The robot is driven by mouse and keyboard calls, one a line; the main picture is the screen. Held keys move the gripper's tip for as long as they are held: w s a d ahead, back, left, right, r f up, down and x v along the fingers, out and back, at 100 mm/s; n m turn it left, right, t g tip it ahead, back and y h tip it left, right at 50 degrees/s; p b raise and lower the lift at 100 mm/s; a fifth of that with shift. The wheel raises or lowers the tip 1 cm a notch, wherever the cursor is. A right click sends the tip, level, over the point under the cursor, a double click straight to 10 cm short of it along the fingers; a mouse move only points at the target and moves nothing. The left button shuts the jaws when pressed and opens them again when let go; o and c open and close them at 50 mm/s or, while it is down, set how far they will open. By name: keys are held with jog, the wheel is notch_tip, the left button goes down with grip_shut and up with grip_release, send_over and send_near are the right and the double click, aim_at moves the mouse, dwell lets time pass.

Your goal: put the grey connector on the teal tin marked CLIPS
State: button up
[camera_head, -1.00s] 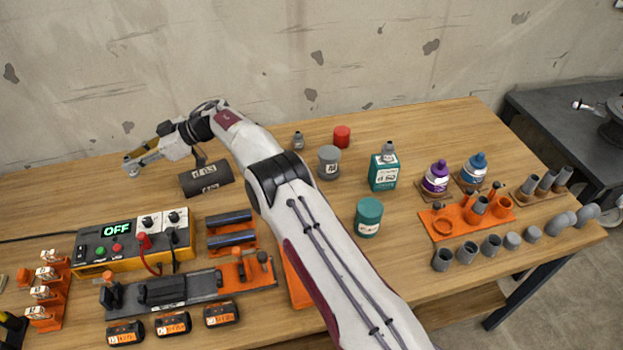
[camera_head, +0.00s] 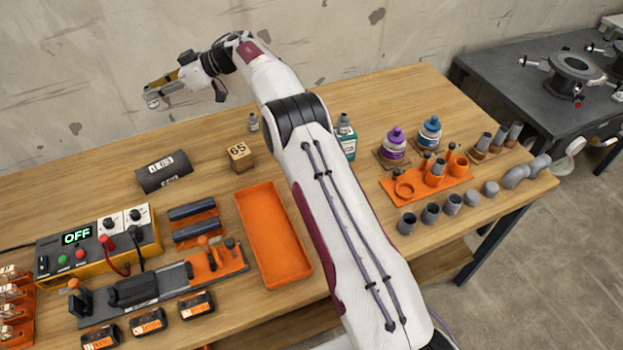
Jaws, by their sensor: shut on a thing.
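My gripper (camera_head: 154,98) is at the upper left, above the back left of the table. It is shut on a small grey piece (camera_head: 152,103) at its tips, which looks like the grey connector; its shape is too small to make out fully. The teal tin is hidden now behind my arm.
A dark cylinder (camera_head: 163,172) lies below my gripper. A wooden block (camera_head: 240,156) marked 65 and a small grey bottle (camera_head: 253,122) stand left of my arm. An empty orange tray (camera_head: 268,245) lies in front. Pipe fittings (camera_head: 452,203) and bottles stand at the right.

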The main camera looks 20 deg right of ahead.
jog(key=s+d+r+m+t+h, duration=0.1)
jog(key=s+d+r+m+t, duration=0.15)
jog(key=d, duration=1.25)
jog(key=s+d+r+m+t+h, duration=0.1)
jog(key=s+d+r+h, duration=0.15)
jog(key=d, duration=1.15)
jog(key=s+d+m+t, duration=0.2)
jog(key=s+d, duration=1.1)
jog(key=s, duration=0.1)
jog(key=s+a+f, duration=0.2)
jog(key=s+a, duration=0.1)
jog(key=s, duration=0.5)
jog(key=s+a+f+n+g, duration=0.1)
jog(key=s+a+f, duration=0.1)
jog(key=s, duration=0.7)
jog(key=shift+a, duration=0.55)
jog(key=shift+f+y, duration=0.1)
jog(key=shift+y, duration=0.15)
jog(key=shift+f, duration=0.1)
